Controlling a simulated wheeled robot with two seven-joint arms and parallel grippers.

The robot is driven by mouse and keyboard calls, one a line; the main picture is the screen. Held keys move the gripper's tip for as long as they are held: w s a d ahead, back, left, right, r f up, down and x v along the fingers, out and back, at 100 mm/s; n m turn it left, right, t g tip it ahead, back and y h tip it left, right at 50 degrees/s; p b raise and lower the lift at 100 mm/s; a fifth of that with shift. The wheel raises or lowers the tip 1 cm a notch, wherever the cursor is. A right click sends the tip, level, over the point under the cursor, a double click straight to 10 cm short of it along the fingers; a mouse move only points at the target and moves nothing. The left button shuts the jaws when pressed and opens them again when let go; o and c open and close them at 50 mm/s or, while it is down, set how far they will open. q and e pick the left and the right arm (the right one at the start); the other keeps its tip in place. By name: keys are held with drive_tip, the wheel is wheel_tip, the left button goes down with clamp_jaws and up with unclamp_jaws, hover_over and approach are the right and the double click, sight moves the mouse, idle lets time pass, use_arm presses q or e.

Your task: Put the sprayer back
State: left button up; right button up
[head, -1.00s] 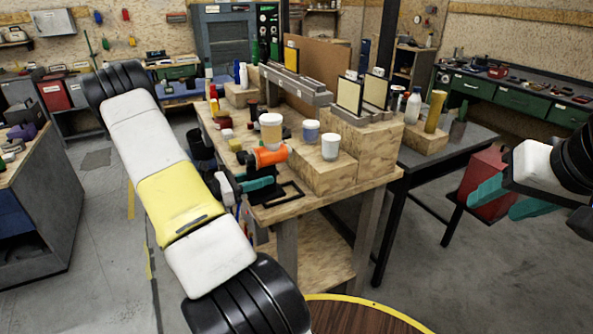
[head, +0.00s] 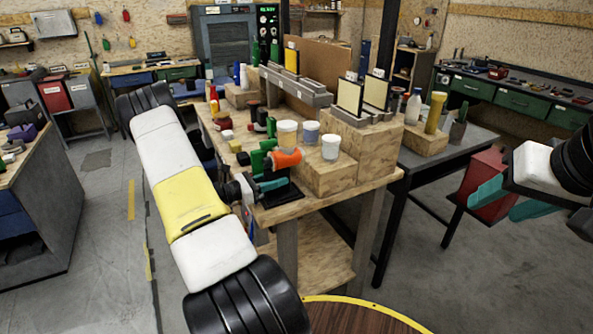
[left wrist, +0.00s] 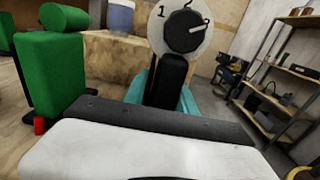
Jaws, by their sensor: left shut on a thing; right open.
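The sprayer shows in the head view as an orange body (head: 286,158) with a pale cup (head: 287,133) above it. In the left wrist view its round dial (left wrist: 187,32), marked 1, 2, 3, faces the camera above a black handle. My left gripper (head: 272,184) is shut on that handle; its teal fingers also show in the left wrist view (left wrist: 168,95). The sprayer is over the near left part of the wooden workbench (head: 312,207); I cannot tell whether it touches. My right gripper (head: 492,207) is open and empty at the right, away from the bench.
A green tool (left wrist: 55,75) stands close left of the sprayer. A blue cup (head: 311,132) and a white cup (head: 331,147) stand on a wooden block to its right. A red box (head: 487,180) is behind my right gripper. A dark table (head: 437,150) stands right of the bench.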

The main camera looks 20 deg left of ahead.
use_arm(q)
drive_tip(key=o, duration=0.8)
drive_tip(key=shift+f, duration=0.1)
drive_tip(key=v, duration=1.2)
